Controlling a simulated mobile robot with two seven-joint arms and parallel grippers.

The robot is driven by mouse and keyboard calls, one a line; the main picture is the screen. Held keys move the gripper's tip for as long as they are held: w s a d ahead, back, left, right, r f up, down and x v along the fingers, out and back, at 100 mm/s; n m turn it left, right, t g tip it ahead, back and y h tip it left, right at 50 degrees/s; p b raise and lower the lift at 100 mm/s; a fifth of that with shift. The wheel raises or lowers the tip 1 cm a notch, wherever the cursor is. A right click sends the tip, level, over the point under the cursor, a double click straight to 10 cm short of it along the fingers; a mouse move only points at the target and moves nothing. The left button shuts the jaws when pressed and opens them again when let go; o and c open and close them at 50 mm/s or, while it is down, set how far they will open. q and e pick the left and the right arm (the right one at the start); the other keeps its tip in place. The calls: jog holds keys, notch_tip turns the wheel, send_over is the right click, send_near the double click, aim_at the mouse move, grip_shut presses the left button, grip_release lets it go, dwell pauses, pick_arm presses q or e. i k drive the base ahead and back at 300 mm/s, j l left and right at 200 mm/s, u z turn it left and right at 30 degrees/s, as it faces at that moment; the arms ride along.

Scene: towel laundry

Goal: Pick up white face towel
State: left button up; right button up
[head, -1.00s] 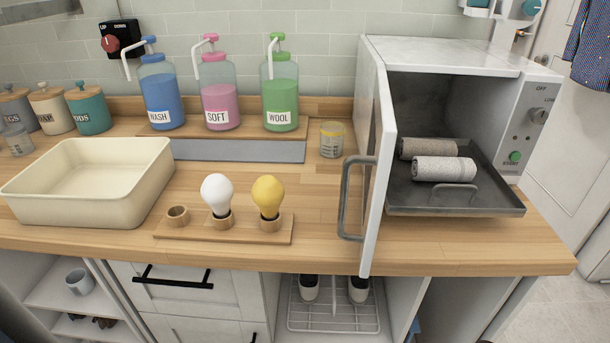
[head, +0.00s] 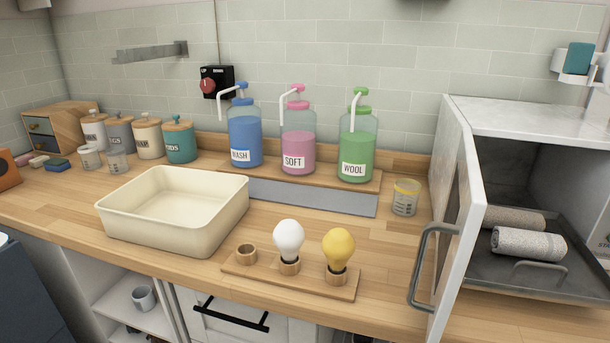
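A rolled white towel with grey speckles (head: 528,244) lies on the dark metal tray (head: 560,277) inside the open white cabinet at the right. A rolled brown-grey towel (head: 514,217) lies just behind it on the same tray. Both rolls lie on their sides. Neither of my grippers shows in the head view, so I cannot see whether they are open or shut.
The cabinet door (head: 458,220) stands open toward the front, left of the tray. A cream basin (head: 172,238), a wooden bulb holder (head: 314,285), a glass jar (head: 405,197) and pump bottles (head: 298,140) stand on the counter. The counter's left part has free room.

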aim_at(521, 243)
jog(key=z, duration=1.25)
